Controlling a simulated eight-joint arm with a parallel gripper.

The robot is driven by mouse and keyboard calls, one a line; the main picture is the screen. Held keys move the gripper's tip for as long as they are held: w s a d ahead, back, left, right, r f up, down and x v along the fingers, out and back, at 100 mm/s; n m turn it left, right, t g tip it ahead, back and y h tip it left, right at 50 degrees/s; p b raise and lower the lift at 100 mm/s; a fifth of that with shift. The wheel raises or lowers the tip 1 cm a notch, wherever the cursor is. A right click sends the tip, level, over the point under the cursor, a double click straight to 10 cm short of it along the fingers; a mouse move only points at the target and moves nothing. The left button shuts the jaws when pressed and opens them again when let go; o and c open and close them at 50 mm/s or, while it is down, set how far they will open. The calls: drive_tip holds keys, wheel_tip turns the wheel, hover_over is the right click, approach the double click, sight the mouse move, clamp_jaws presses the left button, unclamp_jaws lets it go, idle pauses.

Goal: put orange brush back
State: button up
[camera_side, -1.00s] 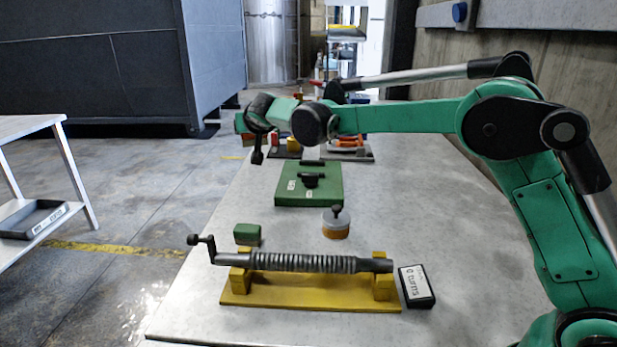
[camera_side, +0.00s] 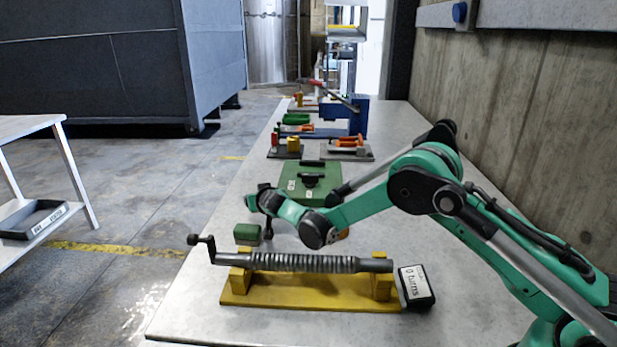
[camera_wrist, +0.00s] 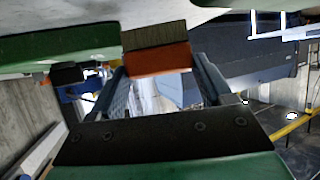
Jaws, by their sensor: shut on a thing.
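In the wrist view, my gripper (camera_wrist: 160,70) is shut on the orange brush (camera_wrist: 158,60). The brush has an orange body between the fingers and brown-grey bristles pointing away toward the pale bench top. I cannot tell whether the bristles touch the bench. In the side view, my wrist is low over the bench, behind the spring rod and near the small green block (camera_side: 247,233). The brush's own place is not clearly marked in either view.
A grey spring rod with a crank (camera_side: 305,262) lies on a yellow stand (camera_side: 310,296) in front. A black counter box (camera_side: 416,287) stands at its right. A green plate (camera_side: 300,180) and a blue press (camera_side: 345,117) are farther back. The bench's right side has free room.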

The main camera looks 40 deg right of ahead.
drive_tip(key=shift+f, duration=1.15)
drive_tip(key=o, duration=1.4)
drive_tip(key=shift+f, duration=0.1)
drive_tip(key=shift+c, duration=0.2)
